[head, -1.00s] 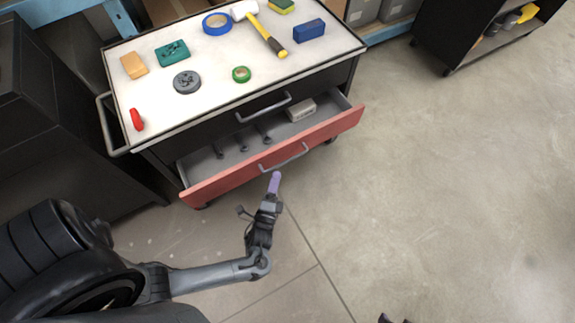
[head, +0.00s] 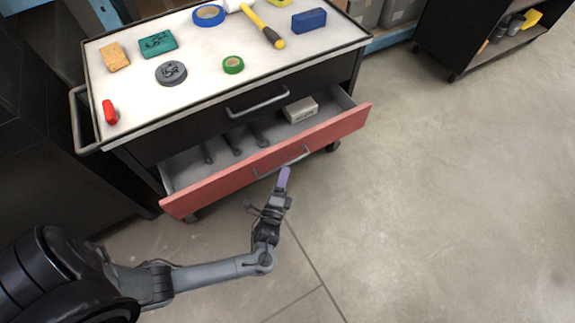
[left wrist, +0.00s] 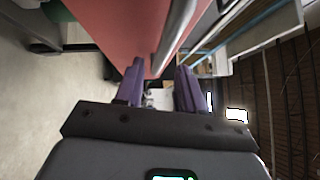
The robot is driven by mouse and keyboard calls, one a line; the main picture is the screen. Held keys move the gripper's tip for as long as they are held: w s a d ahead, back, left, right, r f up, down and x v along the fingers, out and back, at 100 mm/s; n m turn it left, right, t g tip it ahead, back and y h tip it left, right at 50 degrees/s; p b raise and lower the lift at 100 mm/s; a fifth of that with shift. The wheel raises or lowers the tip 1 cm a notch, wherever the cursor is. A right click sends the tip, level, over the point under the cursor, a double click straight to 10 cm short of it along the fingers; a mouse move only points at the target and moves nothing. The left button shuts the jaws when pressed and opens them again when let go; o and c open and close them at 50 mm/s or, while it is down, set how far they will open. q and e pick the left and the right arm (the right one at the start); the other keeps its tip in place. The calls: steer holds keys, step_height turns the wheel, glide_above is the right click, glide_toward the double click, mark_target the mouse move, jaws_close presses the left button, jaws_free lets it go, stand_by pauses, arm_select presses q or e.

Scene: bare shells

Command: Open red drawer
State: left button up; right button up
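The red drawer (head: 270,165) is the lower drawer of a black cart and stands pulled out. Its grey bar handle (head: 300,158) is on the front face. My left gripper (head: 284,178) is just in front of the red drawer, with its purple fingertips close to the handle. In the left wrist view, the two purple fingers (left wrist: 160,88) are spread apart. The handle (left wrist: 176,35) and red front (left wrist: 125,30) show just beyond them. I cannot tell whether they touch the handle. My right gripper is out of view.
Dark tools (head: 235,145) and a pale box (head: 300,110) lie in the open drawer. The upper black drawer (head: 215,130) is shut. The white cart top (head: 200,100) holds tape rolls, a hammer and other items. A black shelf unit (head: 460,40) stands back right. The floor (head: 450,200) to the right is clear.

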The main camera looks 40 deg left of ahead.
mark_target(288, 163)
arm_select(q)
steer(key=shift+b+x, duration=0.8)
steer(key=shift+x, duration=1.7)
jaws_close()
